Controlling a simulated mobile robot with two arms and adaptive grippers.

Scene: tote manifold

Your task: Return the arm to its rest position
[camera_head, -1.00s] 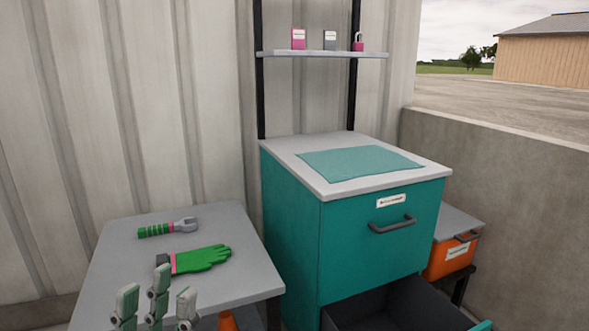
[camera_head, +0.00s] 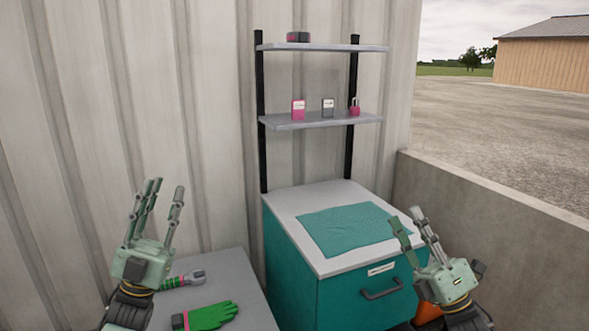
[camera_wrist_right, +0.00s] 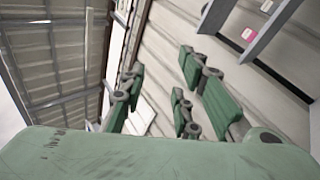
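My left gripper (camera_head: 156,212) is raised at the lower left in the head view, above the grey side table, with its fingers pointing up, spread and empty. My right gripper (camera_head: 412,228) is raised at the lower right, in front of the teal cabinet, with its fingers pointing up, apart and empty. In the right wrist view its green finger pads (camera_wrist_right: 180,90) stand apart with nothing between them. The arms below the wrists are mostly out of the picture.
A teal cabinet (camera_head: 290,255) with a teal cloth (camera_head: 350,229) on top stands mid-view. The grey side table (camera_head: 250,300) holds a wrench (camera_head: 190,280) and green gloves (camera_head: 210,316). Shelves (camera_head: 320,120) carry small boxes and a padlock (camera_head: 355,107). A concrete wall (camera_head: 510,240) is at right.

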